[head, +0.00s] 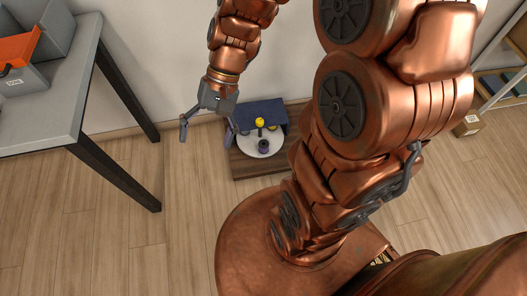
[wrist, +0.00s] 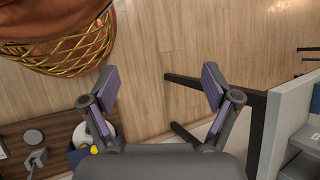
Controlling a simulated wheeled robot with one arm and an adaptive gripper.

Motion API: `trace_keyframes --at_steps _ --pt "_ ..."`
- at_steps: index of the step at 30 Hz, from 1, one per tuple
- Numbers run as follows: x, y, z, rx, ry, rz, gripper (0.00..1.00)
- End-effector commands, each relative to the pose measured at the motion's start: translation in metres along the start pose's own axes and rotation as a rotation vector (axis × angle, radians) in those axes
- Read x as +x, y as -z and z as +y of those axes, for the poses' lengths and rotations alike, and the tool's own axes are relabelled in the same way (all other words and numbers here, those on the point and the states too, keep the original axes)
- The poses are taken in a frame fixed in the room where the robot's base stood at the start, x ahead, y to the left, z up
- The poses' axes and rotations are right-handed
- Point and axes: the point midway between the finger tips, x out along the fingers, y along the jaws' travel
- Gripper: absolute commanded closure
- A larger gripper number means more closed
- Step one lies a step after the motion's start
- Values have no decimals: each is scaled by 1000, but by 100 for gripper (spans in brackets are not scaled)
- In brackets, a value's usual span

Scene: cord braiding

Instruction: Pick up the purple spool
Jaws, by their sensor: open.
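A small dark purple spool (head: 264,146) stands on a white round plate (head: 252,149) in the head view, just in front of a yellow spool (head: 260,123). My gripper (head: 206,131) is open and empty, to the left of the plate and apart from it. In the wrist view my gripper (wrist: 157,86) has its two fingers spread over bare floor. The white plate (wrist: 109,130) and a yellow piece (wrist: 94,150) show partly behind the left finger there. I cannot make out the purple spool in the wrist view.
The plate sits on a low brown wooden base (head: 243,169) with a navy panel (head: 263,113) at its back, near the wall. A grey table (head: 50,112) with grey and orange bins stands at left. A cardboard box (head: 468,124) and shelf are at right.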

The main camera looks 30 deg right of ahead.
Motion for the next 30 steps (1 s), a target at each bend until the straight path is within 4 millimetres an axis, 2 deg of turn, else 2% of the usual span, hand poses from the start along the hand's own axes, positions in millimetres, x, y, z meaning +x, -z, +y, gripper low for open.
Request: trace_keyframes --at_steps 1,3,11,17,23,26,30 --pt "15 19 3 34 44 -15 12" --pt "25 38 2 78 104 -30 12" --pt "54 121 5 257 335 -66 12" --pt "75 191 23 411 510 -84 12" --pt "94 265 57 576 685 -85 12" --pt "105 302 79 662 771 -82 12" --pt "122 353 119 789 889 -74 12"
